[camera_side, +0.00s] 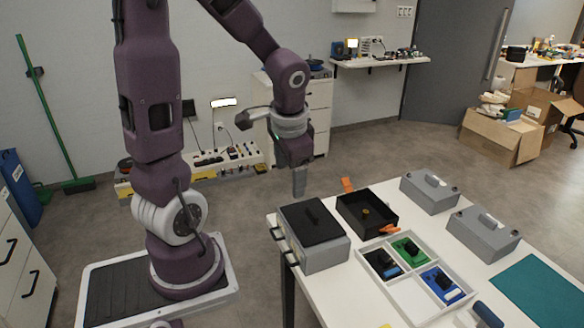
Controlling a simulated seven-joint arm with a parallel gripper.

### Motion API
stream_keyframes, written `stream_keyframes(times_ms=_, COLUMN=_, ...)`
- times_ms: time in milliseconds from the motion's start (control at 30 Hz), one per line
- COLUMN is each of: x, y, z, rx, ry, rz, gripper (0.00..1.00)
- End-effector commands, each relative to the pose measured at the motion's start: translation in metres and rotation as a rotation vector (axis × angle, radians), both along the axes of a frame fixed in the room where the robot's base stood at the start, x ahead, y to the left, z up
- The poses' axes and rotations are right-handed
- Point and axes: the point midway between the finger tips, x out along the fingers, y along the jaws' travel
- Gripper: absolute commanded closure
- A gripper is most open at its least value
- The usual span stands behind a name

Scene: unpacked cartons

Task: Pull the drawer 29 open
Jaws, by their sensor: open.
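A grey box with a black top (313,234) stands at the near left corner of the white table. Two handles, an upper one (277,233) and a lower one (291,259), stick out from its left face. That face is seen edge-on, and both drawers look closed. No number 29 is readable. My gripper (299,186) points down above and behind the box, apart from it and from the handles. It is open, with nothing seen between the fingers, which overlap in this view.
A black open tray (366,213) with orange pieces is right of the box. A white divided tray (418,311) holds black, green and blue parts. Two grey lidded boxes (430,191) (484,234) and a teal mat (545,291) lie further right. The space left of the handles is clear.

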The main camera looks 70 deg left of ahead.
Motion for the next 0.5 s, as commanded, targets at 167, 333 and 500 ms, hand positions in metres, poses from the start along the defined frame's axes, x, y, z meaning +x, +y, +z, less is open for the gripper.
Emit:
stream_keyframes(times_ms=167, x=-0.007, y=-0.028, z=0.027, rx=0.007, ry=-0.069, rz=-0.002, gripper=0.3)
stream_keyframes(times_ms=333, x=-0.013, y=-0.043, z=0.039, rx=0.0, ry=-0.103, rz=-0.001, gripper=0.3)
stream_keyframes(times_ms=500, x=-0.014, y=-0.047, z=0.041, rx=-0.004, ry=-0.112, rz=0.0, gripper=0.3)
